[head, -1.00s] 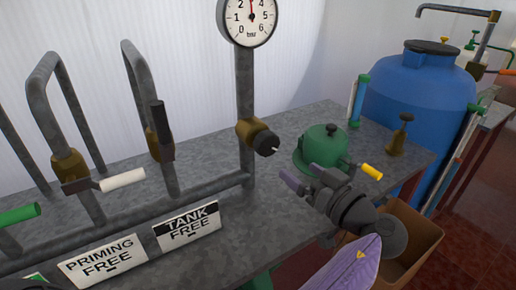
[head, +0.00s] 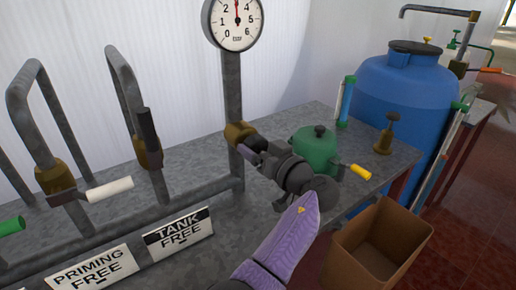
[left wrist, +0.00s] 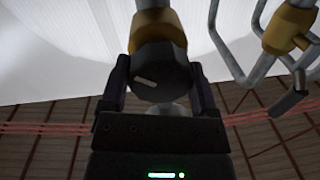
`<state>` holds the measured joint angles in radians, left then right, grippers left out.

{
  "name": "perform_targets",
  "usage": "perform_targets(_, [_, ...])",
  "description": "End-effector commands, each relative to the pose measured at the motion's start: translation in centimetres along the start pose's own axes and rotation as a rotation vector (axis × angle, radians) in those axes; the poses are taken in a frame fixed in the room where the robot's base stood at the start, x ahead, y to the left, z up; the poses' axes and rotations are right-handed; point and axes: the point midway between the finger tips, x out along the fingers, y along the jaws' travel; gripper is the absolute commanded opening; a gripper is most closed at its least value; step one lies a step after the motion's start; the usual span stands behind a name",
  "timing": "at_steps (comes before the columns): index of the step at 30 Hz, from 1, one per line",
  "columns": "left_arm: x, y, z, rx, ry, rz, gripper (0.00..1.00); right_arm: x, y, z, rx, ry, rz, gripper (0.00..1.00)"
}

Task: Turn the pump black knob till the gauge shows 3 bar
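The black knob (left wrist: 158,72) with a pale mark sits on a brass valve body (head: 239,133) on the grey pipe below the gauge. The gauge (head: 233,20) is white with figures up to 6. A red line on it points nearly straight up between 2 and 4; its top is cut off. My left gripper (head: 251,153) is at the knob and mostly covers it in the head view. In the left wrist view, the gripper's two fingers (left wrist: 159,82) stand on both sides of the knob. Whether they press on it is unclear. My right gripper is out of view.
A green pot (head: 317,150) with a yellow-ended handle and a small brass piece (head: 384,138) stand on the bench right of the knob. A blue tank (head: 408,100) and a cardboard box (head: 350,268) are farther right. Valves with white (head: 109,189) and black (head: 148,128) handles are left.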

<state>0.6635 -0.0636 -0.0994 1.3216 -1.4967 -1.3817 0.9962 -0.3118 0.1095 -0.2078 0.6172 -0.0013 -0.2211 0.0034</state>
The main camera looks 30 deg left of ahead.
Motion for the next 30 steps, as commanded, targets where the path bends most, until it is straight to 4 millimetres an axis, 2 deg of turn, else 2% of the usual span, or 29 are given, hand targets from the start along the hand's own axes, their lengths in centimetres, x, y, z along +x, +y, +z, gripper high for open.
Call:
perform_targets(1, [0.0,0.0,0.0,0.000,0.000,-0.001,0.64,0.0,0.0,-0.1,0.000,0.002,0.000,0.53])
perform_targets(6, [0.0,0.0,0.0,0.001,0.000,0.000,0.28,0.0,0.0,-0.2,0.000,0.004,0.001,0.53])
perform_targets(8, [0.0,0.0,0.0,0.001,0.000,0.000,0.19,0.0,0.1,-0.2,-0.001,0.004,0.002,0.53])
perform_targets(14, [0.0,0.0,0.1,0.091,0.006,-0.002,0.19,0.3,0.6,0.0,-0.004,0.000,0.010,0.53])
perform_targets(19, [0.0,0.0,0.1,0.090,0.006,-0.002,0.19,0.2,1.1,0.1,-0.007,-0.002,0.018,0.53])
perform_targets(20, [0.0,0.0,0.1,0.090,0.006,-0.002,0.80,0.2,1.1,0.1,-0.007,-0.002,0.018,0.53])
perform_targets(21, [0.0,0.0,0.1,0.090,0.006,-0.002,0.89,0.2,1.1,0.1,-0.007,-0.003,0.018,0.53])
perform_targets(23, [0.0,0.0,0.1,0.090,0.006,-0.002,1.00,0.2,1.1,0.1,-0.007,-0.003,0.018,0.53])
perform_targets(30, [-0.3,0.0,0.1,0.089,0.006,-0.001,1.00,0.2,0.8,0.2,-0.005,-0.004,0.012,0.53])
